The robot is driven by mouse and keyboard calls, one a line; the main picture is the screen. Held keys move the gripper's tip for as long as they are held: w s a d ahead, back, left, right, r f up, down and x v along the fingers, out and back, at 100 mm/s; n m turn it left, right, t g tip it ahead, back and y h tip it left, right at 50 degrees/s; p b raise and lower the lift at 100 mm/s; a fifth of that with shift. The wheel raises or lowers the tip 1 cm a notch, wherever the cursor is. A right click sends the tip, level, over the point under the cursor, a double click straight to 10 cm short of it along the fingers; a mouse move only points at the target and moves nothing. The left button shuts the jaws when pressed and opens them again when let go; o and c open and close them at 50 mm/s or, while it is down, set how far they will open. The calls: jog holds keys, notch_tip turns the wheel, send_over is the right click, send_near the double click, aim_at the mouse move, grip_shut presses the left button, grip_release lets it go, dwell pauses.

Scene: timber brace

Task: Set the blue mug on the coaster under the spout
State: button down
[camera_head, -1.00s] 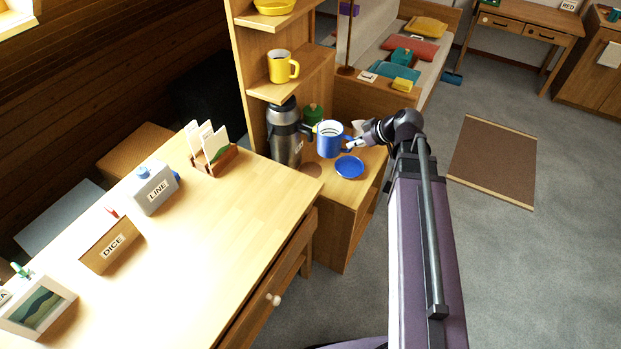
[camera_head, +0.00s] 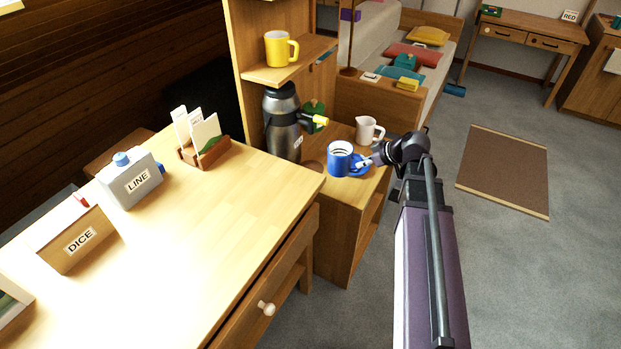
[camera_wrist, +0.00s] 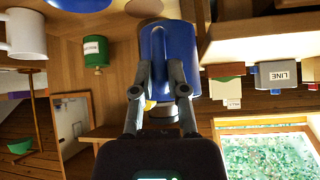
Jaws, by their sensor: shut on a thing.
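The blue mug (camera_head: 341,160) is in my gripper (camera_head: 368,162), which is shut on it from the right side. In the head view the mug overlaps a blue dish on the low cabinet; I cannot tell the gap beneath it. The mug (camera_wrist: 170,58) fills the top middle of the wrist view, between the fingertips (camera_wrist: 160,82). A brown round coaster (camera_head: 312,167) lies left of the mug at the foot of a steel flask (camera_head: 283,125). The flask's yellow spout (camera_head: 320,121) points right above that area.
A white jug (camera_head: 367,130) stands behind the mug, and a green canister (camera_head: 313,108) beside the flask. A yellow mug (camera_head: 280,48) is on the shelf above. The desk (camera_head: 215,215) with boxes and a card holder lies to the left.

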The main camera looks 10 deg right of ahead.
notch_tip(320, 180, down, 6)
jog(key=b, duration=0.5)
jog(key=shift+f, duration=0.25)
jog(key=w+a+b, duration=0.1)
jog(key=w+a, duration=0.2)
jog(key=w, duration=0.4)
jog(key=w+a+f, duration=0.1)
jog(key=w+a, duration=0.3)
jog(key=w, duration=0.3)
jog(key=shift+a+f+b, duration=0.2)
jog(key=shift+b, duration=0.15)
jog(key=shift+f+b, duration=1.8)
jog(key=shift+f, duration=0.15)
jog(key=c, duration=0.7)
grip_release()
jog(key=shift+o, duration=0.2)
